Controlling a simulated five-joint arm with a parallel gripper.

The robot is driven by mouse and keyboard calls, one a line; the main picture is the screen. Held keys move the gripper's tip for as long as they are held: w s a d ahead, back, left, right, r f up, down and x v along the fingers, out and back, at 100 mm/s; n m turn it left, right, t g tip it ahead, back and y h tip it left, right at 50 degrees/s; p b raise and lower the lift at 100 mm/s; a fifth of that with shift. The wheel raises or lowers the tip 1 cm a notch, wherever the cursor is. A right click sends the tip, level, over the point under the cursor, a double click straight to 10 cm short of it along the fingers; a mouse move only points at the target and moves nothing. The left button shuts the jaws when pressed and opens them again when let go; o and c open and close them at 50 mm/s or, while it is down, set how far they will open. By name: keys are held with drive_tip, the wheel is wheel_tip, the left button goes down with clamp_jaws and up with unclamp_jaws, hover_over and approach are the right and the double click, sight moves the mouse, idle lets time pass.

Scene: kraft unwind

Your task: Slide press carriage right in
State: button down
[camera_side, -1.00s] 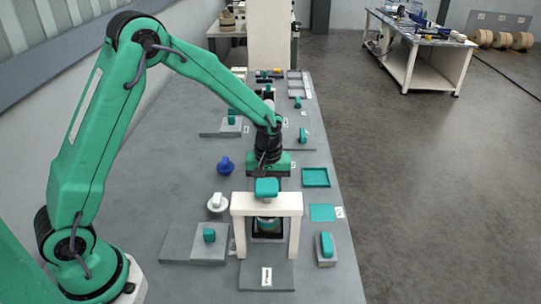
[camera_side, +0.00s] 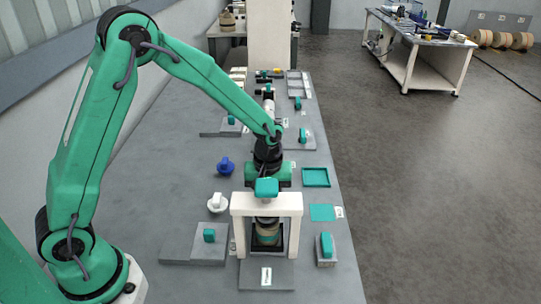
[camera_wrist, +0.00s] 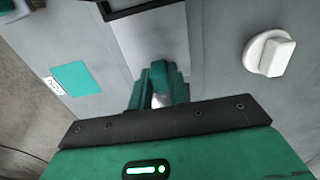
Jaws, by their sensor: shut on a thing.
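The press is a white arch (camera_side: 238,222) with a teal block (camera_side: 267,187) on top. Its carriage, a black-edged tray (camera_side: 281,243) with a tan roll (camera_side: 267,233) on it, sits under the arch in the side view. In the wrist view the tray's black edge (camera_wrist: 140,6) shows at the top. My gripper (camera_wrist: 160,88) is shut on a small pale part (camera_wrist: 160,99) behind the carriage, apparently its handle. In the side view, the press hides the fingertips of my gripper; its green body shows behind the arch.
A white knob (camera_side: 217,203) and a blue knob (camera_side: 225,166) stand left of the press. A teal pad (camera_side: 321,212) and an empty teal tray (camera_side: 316,177) lie to the right. A teal block (camera_side: 326,245) on a grey base stands at front right. A labelled grey plate (camera_side: 255,278) lies in front.

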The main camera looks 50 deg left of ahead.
drive_tip(key=c, duration=1.3)
unclamp_jaws()
drive_tip(key=shift+r, duration=0.1)
drive_tip(key=shift+r, duration=3.85)
